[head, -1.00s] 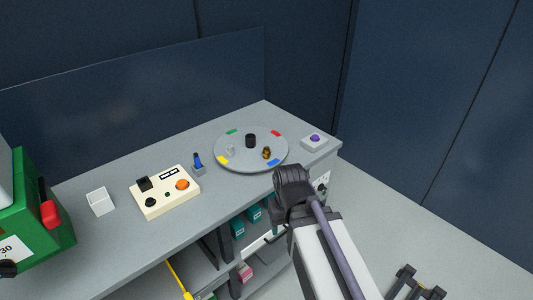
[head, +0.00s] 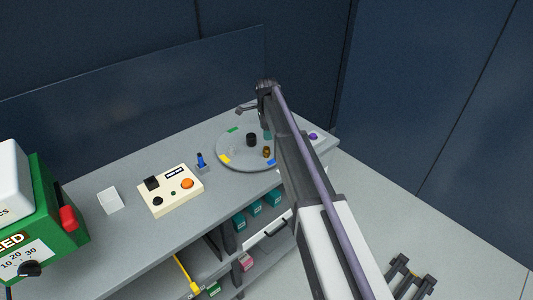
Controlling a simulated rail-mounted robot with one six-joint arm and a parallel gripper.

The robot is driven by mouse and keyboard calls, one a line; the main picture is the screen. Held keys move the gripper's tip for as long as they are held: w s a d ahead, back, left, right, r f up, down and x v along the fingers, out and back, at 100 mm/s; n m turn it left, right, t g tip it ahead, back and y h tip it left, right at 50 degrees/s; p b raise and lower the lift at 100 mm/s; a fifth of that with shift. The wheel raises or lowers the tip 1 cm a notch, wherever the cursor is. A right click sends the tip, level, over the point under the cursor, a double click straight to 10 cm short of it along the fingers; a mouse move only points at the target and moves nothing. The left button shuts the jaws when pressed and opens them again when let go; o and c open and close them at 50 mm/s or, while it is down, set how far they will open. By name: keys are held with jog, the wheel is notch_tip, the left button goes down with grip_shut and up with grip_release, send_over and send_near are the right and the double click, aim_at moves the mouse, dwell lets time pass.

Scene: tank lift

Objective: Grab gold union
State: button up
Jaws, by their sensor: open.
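The gold union (head: 266,152) is a small brownish-gold fitting. It stands on the right front part of the round grey turntable (head: 235,158), near the blue mark. My gripper (head: 245,110) is above the far side of the turntable, apart from the union and open. It is small in the head view, and my arm hides the right edge of the turntable.
A black cylinder (head: 251,139) stands near the turntable's middle. A purple button (head: 313,136) is at right.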

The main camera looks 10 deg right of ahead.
aim_at(266, 148)
notch_tip(266, 148, down, 10)
jog(key=b, duration=0.9)
jog(key=shift+s+a+f, duration=0.1)
jog(key=shift+a+f, duration=0.05)
jog(key=shift+f, duration=0.05)
jog(key=shift+r, duration=0.25)
jog(key=c, duration=1)
